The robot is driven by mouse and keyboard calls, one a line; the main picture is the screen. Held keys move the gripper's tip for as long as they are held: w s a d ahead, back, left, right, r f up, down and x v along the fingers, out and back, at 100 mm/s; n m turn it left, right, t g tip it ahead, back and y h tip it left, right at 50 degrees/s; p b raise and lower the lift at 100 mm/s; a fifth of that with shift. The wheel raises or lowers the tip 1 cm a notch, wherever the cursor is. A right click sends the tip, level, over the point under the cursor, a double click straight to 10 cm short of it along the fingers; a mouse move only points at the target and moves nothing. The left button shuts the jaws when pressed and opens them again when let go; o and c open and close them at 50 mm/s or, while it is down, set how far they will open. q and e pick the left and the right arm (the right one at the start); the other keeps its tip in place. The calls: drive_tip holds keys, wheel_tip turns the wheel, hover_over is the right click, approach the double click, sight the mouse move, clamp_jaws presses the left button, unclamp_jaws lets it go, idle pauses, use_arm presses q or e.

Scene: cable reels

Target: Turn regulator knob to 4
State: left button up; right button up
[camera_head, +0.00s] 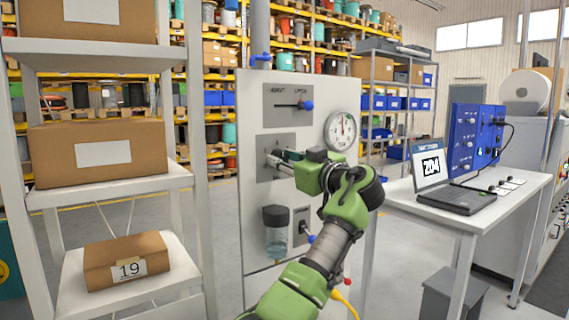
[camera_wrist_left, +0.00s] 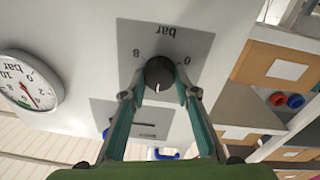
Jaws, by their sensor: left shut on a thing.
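The regulator knob (camera_wrist_left: 160,73) is round and dark, on a grey plate (camera_wrist_left: 205,45) that appears upside down in the left wrist view. The plate reads "8" left of the knob, "0" right of it and "bar" above. A small pale mark shows at the knob's lower edge, away from "bar". My left gripper (camera_wrist_left: 160,82) is shut on the knob, one finger on each side. In the head view my left gripper (camera_head: 280,161) reaches the white cabinet's middle plate and mostly hides the knob. My right gripper is not in view.
A round pressure gauge (camera_head: 342,131) is above right of my gripper. A blue-handled lever (camera_head: 307,105) is above; a clear filter bowl (camera_head: 277,236) and another blue handle (camera_head: 310,238) are below. A shelf with boxes (camera_head: 97,152) stands left, a laptop table (camera_head: 400,190) right.

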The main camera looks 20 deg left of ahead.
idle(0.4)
use_arm(q)
drive_tip(key=o, duration=1.1)
drive_tip(key=shift+d, duration=0.1)
drive_tip(key=v, duration=1.2)
